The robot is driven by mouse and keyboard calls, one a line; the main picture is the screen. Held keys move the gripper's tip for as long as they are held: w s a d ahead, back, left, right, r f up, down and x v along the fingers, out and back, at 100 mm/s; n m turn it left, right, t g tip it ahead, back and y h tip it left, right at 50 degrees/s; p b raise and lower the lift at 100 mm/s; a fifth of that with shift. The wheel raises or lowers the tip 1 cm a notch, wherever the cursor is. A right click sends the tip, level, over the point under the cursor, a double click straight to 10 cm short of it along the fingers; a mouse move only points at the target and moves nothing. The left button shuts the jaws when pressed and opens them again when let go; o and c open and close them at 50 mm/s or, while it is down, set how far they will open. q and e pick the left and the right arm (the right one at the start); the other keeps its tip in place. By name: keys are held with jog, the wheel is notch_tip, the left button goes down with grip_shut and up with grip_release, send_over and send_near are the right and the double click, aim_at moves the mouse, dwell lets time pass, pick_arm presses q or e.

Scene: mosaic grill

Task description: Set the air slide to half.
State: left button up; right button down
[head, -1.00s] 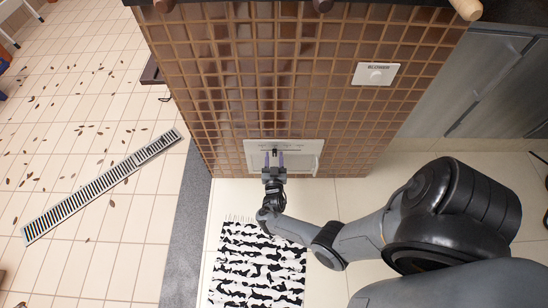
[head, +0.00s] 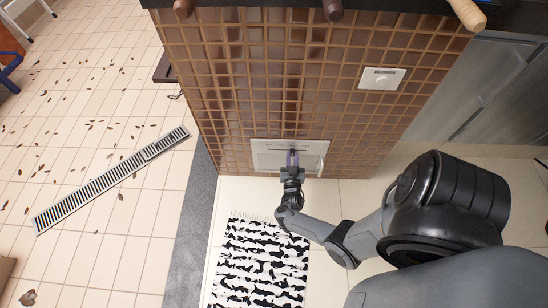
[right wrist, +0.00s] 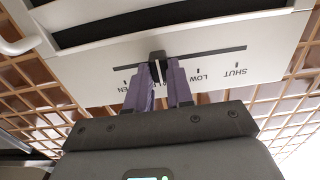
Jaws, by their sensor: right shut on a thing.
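The air slide's pale panel (head: 261,158) is low on the tiled grill front, and it also shows in the right wrist view (right wrist: 95,88). In that view a dark slot runs across it, with the words SHUT and LOW to the right and part of OPEN to the left. The small dark slide knob (right wrist: 157,57) stands on the slot between LOW and OPEN; the label below it is mostly covered by my fingers. My right gripper (head: 293,158) is shut on the knob, its purple fingers (right wrist: 160,75) on either side. My left gripper is out of view.
Above the slot in the wrist view is a dark vent opening (right wrist: 170,15). A pale handle (head: 322,158) stands at the panel's right side. A white labelled plate (head: 381,78) is higher on the tiles. A black-and-white mat (head: 262,262) lies on the floor below.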

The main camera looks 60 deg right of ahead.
jog(key=shift+s+d, duration=0.25)
jog(key=shift+s, duration=0.2)
jog(key=c, duration=1.3)
grip_release()
jog(key=shift+w+a, duration=0.1)
jog(key=shift+w, duration=0.1)
jog(key=shift+c, duration=0.2)
jog(key=o, duration=0.3)
jog(key=shift+w+a, duration=0.1)
jog(key=shift+w, duration=0.25)
jog(key=shift+o, duration=0.2)
jog(key=shift+s, duration=0.35)
jog(key=shift+s+a, duration=0.15)
jog(key=shift+a, duration=0.25)
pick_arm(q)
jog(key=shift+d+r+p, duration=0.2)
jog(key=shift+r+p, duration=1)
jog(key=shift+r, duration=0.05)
pick_arm(e)
jog(key=v, duration=0.9)
jog(key=shift+a, duration=0.35)
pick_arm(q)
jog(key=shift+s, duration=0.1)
pick_arm(e)
jog(key=shift+s, duration=0.1)
